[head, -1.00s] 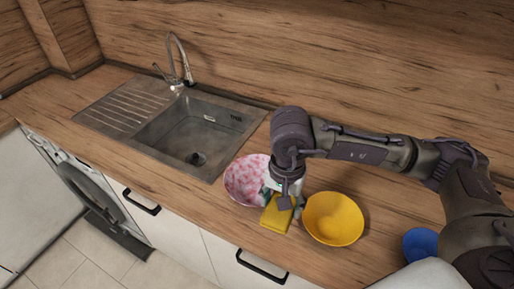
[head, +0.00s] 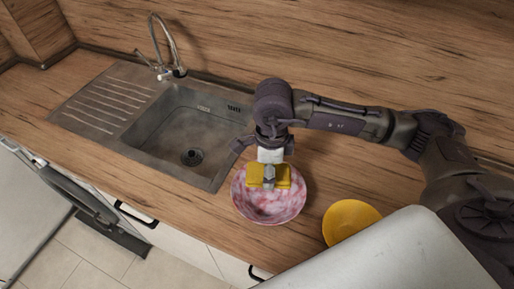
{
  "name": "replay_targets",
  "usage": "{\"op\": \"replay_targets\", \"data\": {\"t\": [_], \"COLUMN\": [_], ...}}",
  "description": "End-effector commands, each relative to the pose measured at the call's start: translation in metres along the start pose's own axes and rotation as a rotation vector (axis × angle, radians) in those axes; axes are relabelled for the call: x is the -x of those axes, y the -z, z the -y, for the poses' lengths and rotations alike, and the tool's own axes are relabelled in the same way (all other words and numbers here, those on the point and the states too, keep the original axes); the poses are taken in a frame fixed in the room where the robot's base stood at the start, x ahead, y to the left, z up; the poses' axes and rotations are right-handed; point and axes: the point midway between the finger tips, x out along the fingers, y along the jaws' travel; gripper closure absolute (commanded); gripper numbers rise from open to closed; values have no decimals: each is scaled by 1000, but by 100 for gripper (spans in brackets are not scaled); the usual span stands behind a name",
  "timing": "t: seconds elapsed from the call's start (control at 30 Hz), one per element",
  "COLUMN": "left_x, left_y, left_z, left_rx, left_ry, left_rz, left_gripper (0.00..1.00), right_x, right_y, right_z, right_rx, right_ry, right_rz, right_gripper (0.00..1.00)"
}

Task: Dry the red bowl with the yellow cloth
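My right gripper (head: 268,181) points down over the back part of the bowl. It is shut on the yellow cloth (head: 283,174), which sticks out on both sides of the fingers as a small flat block. The cloth is over the bowl's inside; I cannot tell whether it touches the surface. My arm and the cloth hide the bowl's back rim. My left gripper is not in view.
A yellow bowl (head: 350,219) stands to the right of the red bowl, partly covered by a grey surface in front. The metal sink (head: 178,130) with its tap (head: 165,45) lies to the left. The counter's front edge is close to the red bowl.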

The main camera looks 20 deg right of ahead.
Motion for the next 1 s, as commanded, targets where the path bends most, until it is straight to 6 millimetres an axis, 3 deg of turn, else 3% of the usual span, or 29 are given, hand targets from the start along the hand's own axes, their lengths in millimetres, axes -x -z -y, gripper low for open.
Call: {"op": "replay_targets", "data": {"t": [0.1,0.17,0.4,0.5,0.63,0.83,1.0], "left_x": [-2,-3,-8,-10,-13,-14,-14], "left_y": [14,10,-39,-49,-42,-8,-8], "left_z": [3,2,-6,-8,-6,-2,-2], "left_rx": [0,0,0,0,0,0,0], "left_ry": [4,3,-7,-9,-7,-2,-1], "left_rz": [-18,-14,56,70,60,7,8], "left_gripper": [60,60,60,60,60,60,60], "right_x": [-2,-5,-23,-32,-38,-38,-38], "right_y": [0,0,0,0,0,0,0], "right_z": [0,0,-1,-1,-1,-1,0], "right_rx": [-3,-3,-1,-1,0,0,0], "right_ry": [-1,-1,-2,-2,-1,-1,-1], "right_rz": [-1,-1,-2,-1,-1,-1,-1], "right_gripper": [62,62,62,62,62,62,62]}}
